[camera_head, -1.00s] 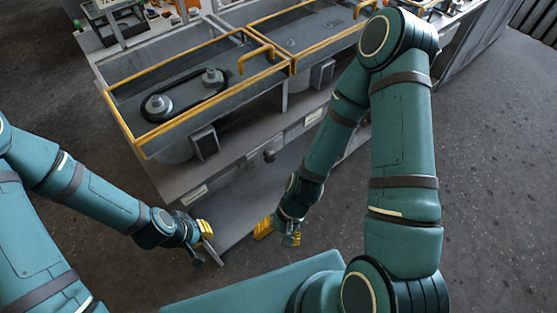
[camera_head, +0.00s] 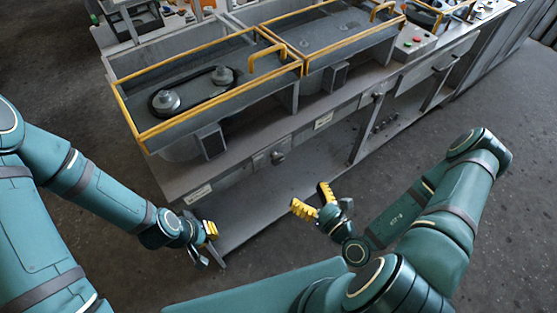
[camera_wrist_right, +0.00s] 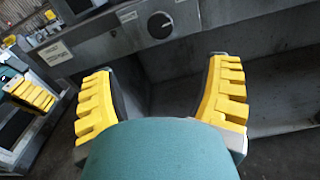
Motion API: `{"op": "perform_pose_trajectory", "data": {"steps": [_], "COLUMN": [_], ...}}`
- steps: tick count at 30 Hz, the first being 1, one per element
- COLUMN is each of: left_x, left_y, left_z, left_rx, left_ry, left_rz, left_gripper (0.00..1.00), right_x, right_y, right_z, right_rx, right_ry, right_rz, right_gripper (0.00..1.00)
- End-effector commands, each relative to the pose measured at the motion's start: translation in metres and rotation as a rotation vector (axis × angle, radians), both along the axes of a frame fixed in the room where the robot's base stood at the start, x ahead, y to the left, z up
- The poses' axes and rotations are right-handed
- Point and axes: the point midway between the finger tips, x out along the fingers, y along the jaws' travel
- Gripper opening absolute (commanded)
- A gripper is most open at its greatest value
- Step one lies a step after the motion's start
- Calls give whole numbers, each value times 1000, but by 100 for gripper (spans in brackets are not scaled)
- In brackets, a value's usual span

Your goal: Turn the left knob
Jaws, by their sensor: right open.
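The left knob (camera_head: 277,157) is a small round knob on the grey front panel of the bench, below the tub with the belt. A dark round knob with a pale mark across it (camera_wrist_right: 160,25) shows at the top middle of the right wrist view, probably the same one. My right gripper (camera_head: 314,200) is open and empty, in front of and below the panel, apart from the knob. Its two yellow fingers (camera_wrist_right: 162,98) stand wide apart in the wrist view. My left gripper (camera_head: 209,238) is by the bench's lower left corner; its opening is unclear.
A second knob (camera_head: 378,97) sits further right along the panel. Yellow-railed tubs (camera_head: 215,100) stand on the bench, one holding two pulleys and a belt. A control box with coloured buttons (camera_head: 415,42) is at the right. The dark floor right of the bench is clear.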

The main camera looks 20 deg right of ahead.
Motion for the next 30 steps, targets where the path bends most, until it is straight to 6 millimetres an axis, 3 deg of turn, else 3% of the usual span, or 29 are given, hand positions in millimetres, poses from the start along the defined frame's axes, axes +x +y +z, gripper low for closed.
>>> {"op": "perform_pose_trajectory", "data": {"steps": [5, 21, 30], "left_x": [0, -3, -4], "left_y": [0, 0, -1], "left_z": [-1, -9, -11], "left_rx": [0, -2, -2], "left_ry": [0, 7, 8], "left_rz": [-1, -5, -6], "left_gripper": [0, 0, 0], "right_x": [14, 107, 128], "right_y": [3, 38, 46], "right_z": [-1, 0, 0], "right_rx": [-2, 2, 1], "right_ry": [-1, -1, 1], "right_rz": [-10, -7, -7], "right_gripper": [76, 76, 76]}}
